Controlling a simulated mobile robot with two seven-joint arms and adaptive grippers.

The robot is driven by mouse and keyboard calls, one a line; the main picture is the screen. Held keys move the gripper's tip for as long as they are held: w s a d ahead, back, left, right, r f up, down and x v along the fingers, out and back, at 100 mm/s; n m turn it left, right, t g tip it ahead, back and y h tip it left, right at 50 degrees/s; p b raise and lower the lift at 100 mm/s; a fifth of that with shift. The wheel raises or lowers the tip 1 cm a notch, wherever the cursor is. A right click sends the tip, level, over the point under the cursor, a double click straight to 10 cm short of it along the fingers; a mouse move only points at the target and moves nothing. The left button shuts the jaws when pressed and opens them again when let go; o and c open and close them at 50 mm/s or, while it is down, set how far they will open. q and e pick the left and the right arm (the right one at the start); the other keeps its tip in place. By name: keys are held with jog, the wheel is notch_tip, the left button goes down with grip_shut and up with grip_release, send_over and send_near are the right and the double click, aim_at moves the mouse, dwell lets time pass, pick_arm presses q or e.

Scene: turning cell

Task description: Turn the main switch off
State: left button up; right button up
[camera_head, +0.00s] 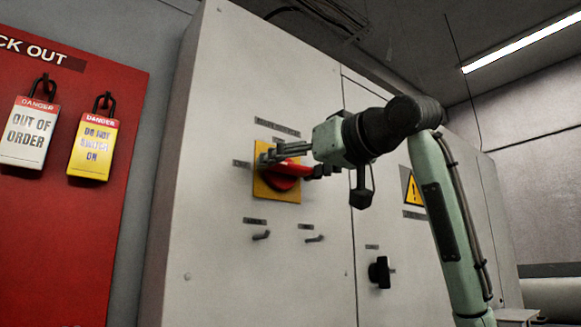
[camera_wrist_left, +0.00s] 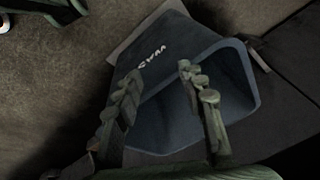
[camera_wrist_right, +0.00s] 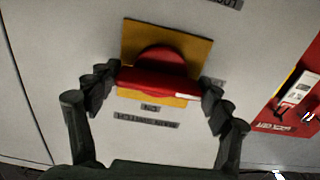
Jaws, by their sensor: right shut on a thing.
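The main switch is a red rotary handle (camera_head: 282,182) on a yellow plate (camera_head: 263,190), on a grey cabinet door. In the right wrist view the handle (camera_wrist_right: 155,82) lies crosswise, with a pale mark near its right end. An "ON" label (camera_wrist_right: 150,107) shows upside down there, beside the plate. My left gripper (camera_wrist_left: 160,85) is open and empty above a dark blue bin (camera_wrist_left: 180,125), away from the switch.
A warning sign (camera_head: 411,187) is to the right. A red lockout board (camera_head: 100,250) with hanging tags (camera_head: 93,148) stands at left.

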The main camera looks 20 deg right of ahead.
jog(key=o, duration=1.2)
jog(key=shift+c, duration=0.2)
jog(key=v, duration=1.2)
